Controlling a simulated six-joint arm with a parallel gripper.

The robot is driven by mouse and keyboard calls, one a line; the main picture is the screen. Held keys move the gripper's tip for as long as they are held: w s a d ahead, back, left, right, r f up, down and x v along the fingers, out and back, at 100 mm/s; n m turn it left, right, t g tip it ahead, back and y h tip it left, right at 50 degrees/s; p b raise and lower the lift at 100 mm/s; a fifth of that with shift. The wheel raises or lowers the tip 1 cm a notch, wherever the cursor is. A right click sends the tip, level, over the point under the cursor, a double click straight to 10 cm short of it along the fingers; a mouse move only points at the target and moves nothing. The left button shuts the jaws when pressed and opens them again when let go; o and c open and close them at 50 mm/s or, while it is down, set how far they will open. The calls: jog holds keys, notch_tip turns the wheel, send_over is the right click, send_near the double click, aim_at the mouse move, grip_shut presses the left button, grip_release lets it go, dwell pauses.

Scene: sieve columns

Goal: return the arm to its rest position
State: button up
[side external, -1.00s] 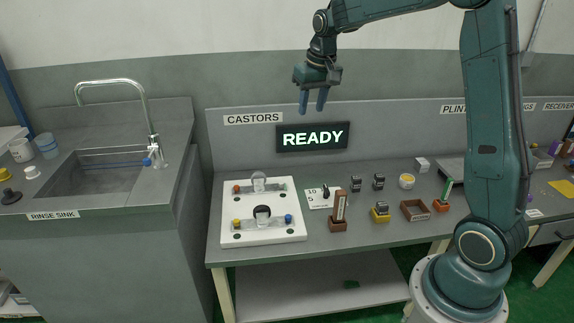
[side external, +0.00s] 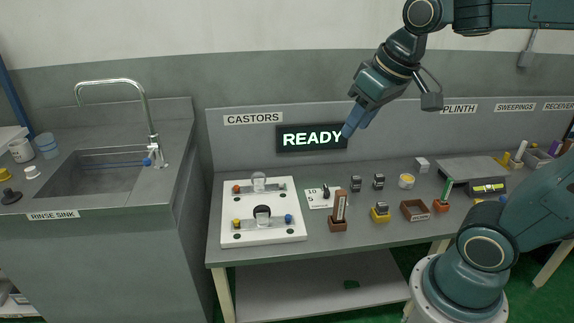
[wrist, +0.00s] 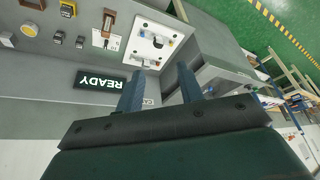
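My gripper (side external: 354,121) is in the air above the bench, in front of the back panel and the lit READY sign (side external: 311,137) in the side view. In the wrist view my gripper (wrist: 158,88) shows two blue fingers spread apart with nothing between them. My gripper is clear of the bench top and touches nothing there. The READY sign (wrist: 100,81) also shows in the wrist view, upside down, left of the fingers.
A white board with fittings (side external: 291,236) lies on the bench's left part. Small blocks, a wooden tray (side external: 403,211) and a yellow-topped cup (side external: 406,177) stand to its right. A rinse sink (side external: 100,186) is at far left. The air above the bench is mostly free.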

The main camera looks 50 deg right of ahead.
jog(key=s+a+f+n, duration=0.1)
jog(key=s+a+f, duration=0.1)
jog(key=s, duration=0.5)
jog(key=shift+s+a+f+t+y, duration=0.3)
jog(key=shift+s+a+f+t, duration=0.05)
jog(key=shift+s+f+t, duration=0.1)
